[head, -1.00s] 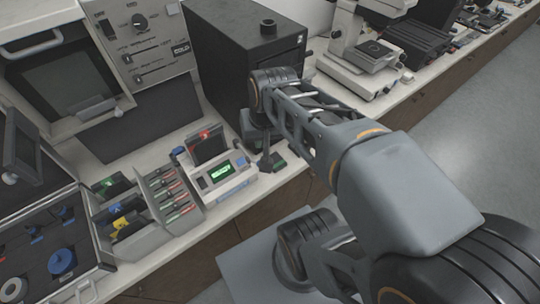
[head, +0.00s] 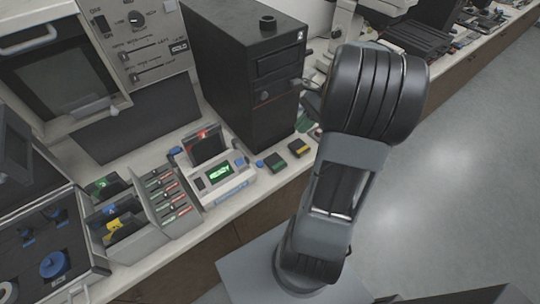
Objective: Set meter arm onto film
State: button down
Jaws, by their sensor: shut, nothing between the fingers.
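A small white meter device (head: 228,190) with a lit green display (head: 219,172) stands on the bench. A dark upright panel with a red mark (head: 204,146) rises at its back; it looks like the raised meter arm, but I cannot be sure. I cannot make out a film on the device. My arm stands to the right of the device, its large black joint in front of the bench. My gripper's fingers cannot be made out; a small dark part shows left of that joint, and I cannot tell if it belongs to the gripper.
A black tower box (head: 240,80) stands behind the device. A slotted grey rack (head: 172,200) and a bin of coloured cards (head: 112,215) are at its left. Open floor (head: 470,190) is at right.

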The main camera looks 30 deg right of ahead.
jog(key=a+r+p+x, duration=0.1)
jog(key=a+x, duration=0.1)
jog(key=x, duration=1.1)
jog(key=shift+r+p, duration=0.2)
jog(key=shift+p, duration=0.15)
jog(key=shift+w, duration=0.15)
jog(key=shift+w, duration=0.1)
